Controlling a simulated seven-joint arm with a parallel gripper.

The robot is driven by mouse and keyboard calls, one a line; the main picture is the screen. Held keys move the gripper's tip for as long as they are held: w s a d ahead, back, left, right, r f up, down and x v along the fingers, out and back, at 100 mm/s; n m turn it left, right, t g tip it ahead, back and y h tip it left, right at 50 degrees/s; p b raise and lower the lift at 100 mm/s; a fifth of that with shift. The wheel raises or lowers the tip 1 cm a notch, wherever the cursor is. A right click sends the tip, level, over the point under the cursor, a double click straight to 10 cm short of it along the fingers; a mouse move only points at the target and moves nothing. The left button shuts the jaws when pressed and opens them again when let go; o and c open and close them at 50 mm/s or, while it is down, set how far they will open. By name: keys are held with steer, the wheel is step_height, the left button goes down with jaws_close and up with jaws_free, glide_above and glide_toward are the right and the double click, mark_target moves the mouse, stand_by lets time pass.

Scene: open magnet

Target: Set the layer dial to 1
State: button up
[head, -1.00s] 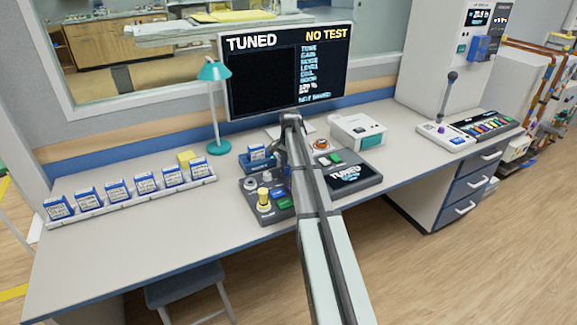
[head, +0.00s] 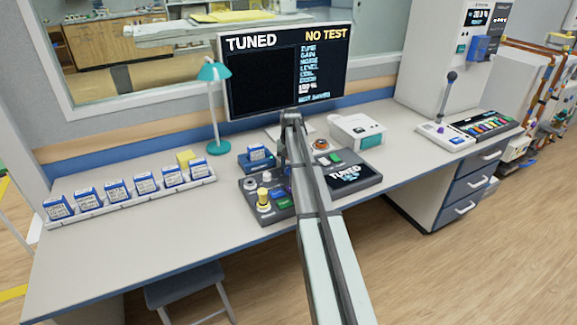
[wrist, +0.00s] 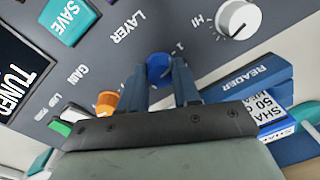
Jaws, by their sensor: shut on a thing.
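The layer dial (wrist: 159,70) is a blue round knob on the dark grey console (wrist: 85,100). It sits beside the printed word LAYER in the wrist view, with a small "1" marked near its edge. My gripper (wrist: 160,84) has one finger on each side of the dial and is shut on it. The fingers cover part of the knob, and its pointer is not clear. In the head view my arm hides the dial; the console (head: 249,187) shows to the left of the arm.
A white knob (wrist: 239,18) and an orange knob (wrist: 106,102) stand near the dial. A blue reader (wrist: 255,80) holding a labelled cartridge (wrist: 268,108) is close on the right in the wrist view. A monitor (head: 262,80) stands behind, reading TUNED and NO TEST.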

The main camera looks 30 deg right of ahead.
stand_by(0.5)
steer(key=o, duration=1.1)
steer(key=shift+c, duration=0.2)
steer(key=shift+r, duration=0.15)
step_height(320, 180, up, 14)
steer(key=shift+d+f, duration=0.2)
steer(key=shift+d, duration=0.05)
steer(key=shift+s, duration=0.1)
